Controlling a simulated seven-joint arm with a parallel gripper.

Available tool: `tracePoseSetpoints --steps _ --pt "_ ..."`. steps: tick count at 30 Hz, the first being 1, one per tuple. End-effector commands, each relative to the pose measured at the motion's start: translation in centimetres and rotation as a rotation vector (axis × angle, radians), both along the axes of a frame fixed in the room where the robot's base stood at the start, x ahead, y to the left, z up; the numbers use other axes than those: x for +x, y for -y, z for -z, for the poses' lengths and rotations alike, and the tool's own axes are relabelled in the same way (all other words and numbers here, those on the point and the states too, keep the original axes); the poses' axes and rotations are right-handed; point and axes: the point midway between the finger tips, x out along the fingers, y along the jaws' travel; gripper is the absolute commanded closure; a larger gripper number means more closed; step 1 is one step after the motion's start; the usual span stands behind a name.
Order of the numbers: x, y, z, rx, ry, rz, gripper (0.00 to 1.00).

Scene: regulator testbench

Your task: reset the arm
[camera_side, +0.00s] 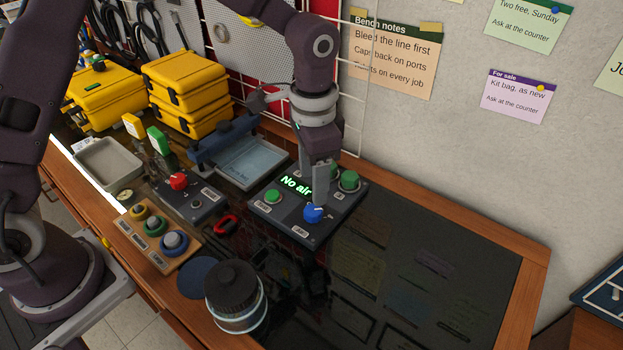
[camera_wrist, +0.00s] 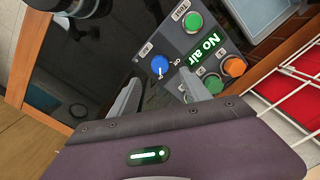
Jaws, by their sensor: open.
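My gripper (camera_side: 321,184) is above the dark control panel (camera_side: 283,230) in the side view. In the wrist view my gripper (camera_wrist: 162,102) has its two fingers apart with nothing between them. The panel's lit display (camera_side: 296,185) reads "No air". A blue knob (camera_side: 313,214) is on the panel close to the fingertips; it also shows in the wrist view (camera_wrist: 159,65). Green buttons (camera_side: 273,196) (camera_side: 349,180) sit on the panel, and an orange button (camera_wrist: 234,66) shows in the wrist view. I cannot tell whether a finger touches the panel.
A second box with a red knob (camera_side: 179,181) stands left of the panel. A wooden block with several fittings (camera_side: 158,238) and a dark-lidded jar (camera_side: 236,296) are nearer. A blue tray (camera_side: 252,162) lies behind. Dark bench top on the right (camera_side: 440,270) is clear.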

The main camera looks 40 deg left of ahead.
Motion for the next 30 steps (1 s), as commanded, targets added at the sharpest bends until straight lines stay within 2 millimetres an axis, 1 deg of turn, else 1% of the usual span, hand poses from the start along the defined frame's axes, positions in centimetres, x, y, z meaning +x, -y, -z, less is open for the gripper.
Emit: tracePoseSetpoints --steps 2,5,6,8,9,11,12,15,18,19,21,23,30 --pt "-0.3 -0.6 -1.3 0.001 0.019 -0.016 0.44" --pt "-2.0 -2.8 -5.7 0.001 0.085 -0.082 0.44" --pt "-3.4 -4.1 -7.9 0.0 0.12 -0.121 0.44" --pt "-5.9 -6.1 -10.8 -0.007 0.175 -0.191 0.44" --pt "-7.9 -7.3 -12.5 -0.014 0.213 -0.238 0.44" --pt "-11.0 -8.9 -14.5 -0.03 0.268 -0.313 0.44" --pt "-13.2 -9.9 -15.3 -0.043 0.307 -0.362 0.44" --pt "-18.0 -11.5 -16.2 -0.084 0.385 -0.47 0.44" --pt "-21.3 -12.3 -15.8 -0.119 0.439 -0.545 0.44" --pt "-21.9 -12.4 -15.6 -0.129 0.451 -0.56 0.44" --pt "-22.9 -12.5 -15.3 -0.143 0.468 -0.583 0.44" --pt "-23.3 -12.6 -15.1 -0.149 0.473 -0.592 0.44" --pt "-23.4 -12.6 -15.1 -0.15 0.474 -0.593 0.44"
